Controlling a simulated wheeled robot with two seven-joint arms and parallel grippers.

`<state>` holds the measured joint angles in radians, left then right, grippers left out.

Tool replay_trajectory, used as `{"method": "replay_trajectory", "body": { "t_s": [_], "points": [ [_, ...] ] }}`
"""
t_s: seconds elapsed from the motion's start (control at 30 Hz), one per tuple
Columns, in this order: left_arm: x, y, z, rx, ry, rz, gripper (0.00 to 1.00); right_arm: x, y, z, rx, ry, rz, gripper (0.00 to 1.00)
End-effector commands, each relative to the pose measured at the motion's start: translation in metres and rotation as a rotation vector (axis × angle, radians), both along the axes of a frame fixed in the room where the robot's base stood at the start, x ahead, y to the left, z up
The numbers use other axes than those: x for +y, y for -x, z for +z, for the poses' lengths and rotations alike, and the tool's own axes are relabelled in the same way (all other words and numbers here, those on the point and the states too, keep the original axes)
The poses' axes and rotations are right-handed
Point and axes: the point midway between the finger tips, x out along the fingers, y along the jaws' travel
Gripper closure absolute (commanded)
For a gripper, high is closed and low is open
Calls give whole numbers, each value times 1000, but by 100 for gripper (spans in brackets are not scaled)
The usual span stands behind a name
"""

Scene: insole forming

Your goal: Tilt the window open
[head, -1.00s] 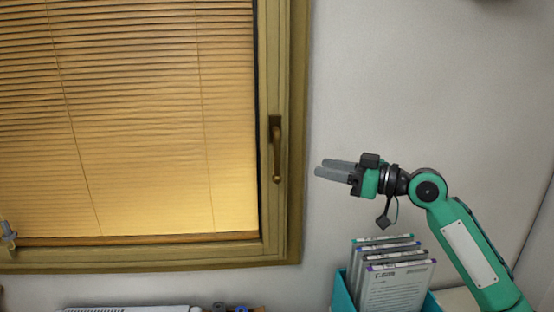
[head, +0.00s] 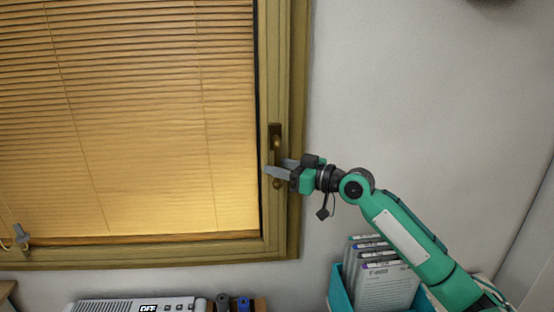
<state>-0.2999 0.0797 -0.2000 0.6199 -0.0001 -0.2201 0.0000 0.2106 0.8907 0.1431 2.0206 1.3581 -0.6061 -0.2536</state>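The window (head: 130,120) has a tan frame and lowered slatted blinds, and its sash looks closed. Its brass handle (head: 277,134) is on the sash's right side and hangs straight down. My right gripper (head: 278,167) is at the lower part of the handle. Its grey fingers are apart, one on the near side and one farther right, and they partly hide the handle. The handle's round lower end shows just below them. I cannot tell whether the fingers touch it. My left gripper is not in view.
A teal box of folders (head: 378,276) stands below my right arm. A white device with a display (head: 140,304) is at the bottom. A small grey object (head: 21,237), too small to identify, is at the lower left. The wall right of the window is clear.

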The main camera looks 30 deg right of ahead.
Motion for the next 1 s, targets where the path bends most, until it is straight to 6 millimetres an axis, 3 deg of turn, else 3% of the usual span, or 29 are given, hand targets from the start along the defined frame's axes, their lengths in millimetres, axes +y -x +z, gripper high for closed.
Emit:
{"method": "replay_trajectory", "body": {
  "t_s": [0.4, 0.6, 1.0],
  "points": [
    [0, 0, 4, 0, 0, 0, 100, 4, -6, 0, 0, 1, 0, 64],
    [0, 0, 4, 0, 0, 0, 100, 4, -6, 0, 0, 1, 0, 100],
    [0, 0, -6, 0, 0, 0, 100, 6, -7, -3, -18, -34, 1, 100]
  ]
}}
